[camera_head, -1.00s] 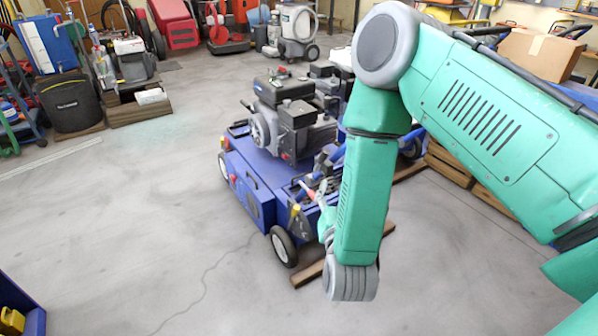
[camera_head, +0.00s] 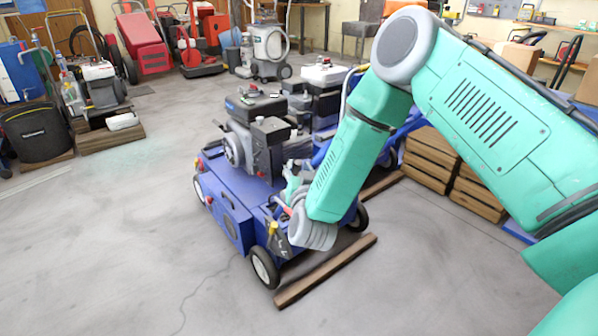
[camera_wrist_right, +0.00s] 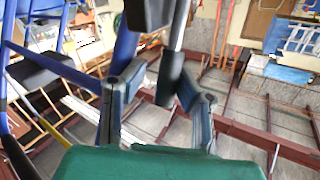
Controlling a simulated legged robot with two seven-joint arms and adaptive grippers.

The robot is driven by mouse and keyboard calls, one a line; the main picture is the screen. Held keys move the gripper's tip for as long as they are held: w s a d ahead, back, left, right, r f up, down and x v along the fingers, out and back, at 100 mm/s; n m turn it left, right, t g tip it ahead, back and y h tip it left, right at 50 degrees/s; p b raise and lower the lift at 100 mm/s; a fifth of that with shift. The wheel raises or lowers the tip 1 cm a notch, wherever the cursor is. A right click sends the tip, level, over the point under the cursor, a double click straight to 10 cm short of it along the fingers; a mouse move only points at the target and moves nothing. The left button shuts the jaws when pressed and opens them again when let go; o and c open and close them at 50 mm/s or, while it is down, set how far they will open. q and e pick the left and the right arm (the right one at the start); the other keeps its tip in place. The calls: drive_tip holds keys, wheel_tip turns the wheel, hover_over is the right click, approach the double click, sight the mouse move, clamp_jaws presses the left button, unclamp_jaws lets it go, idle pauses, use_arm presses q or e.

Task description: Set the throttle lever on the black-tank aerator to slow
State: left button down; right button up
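The blue aerator with the black-topped engine (camera_head: 262,108) stands in the middle of the head view, its body (camera_head: 222,190) low on wheels. My right arm reaches over its right side. My right gripper (camera_head: 292,180) is beside the engine, partly hidden by my wrist. In the right wrist view my right gripper (camera_wrist_right: 155,100) has its two fingers apart. A dark grip on a metal rod (camera_wrist_right: 170,72) shows between the fingers, closer to the right one. I cannot tell whether it touches, or whether it is the throttle lever. My left gripper is not in view.
A second aerator with a white-topped tank (camera_head: 325,74) stands close behind. A wooden beam (camera_head: 325,270) lies on the floor in front, right of the wheel. Wooden pallets (camera_head: 430,160) are stacked at right.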

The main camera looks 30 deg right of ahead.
drive_tip(key=shift+w+a+r, duration=0.1)
drive_tip(key=shift+a+r, duration=0.1)
drive_tip(key=shift+a, duration=0.2)
clamp_jaws()
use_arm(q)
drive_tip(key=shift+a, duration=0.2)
use_arm(e)
drive_tip(key=shift+d, duration=0.25)
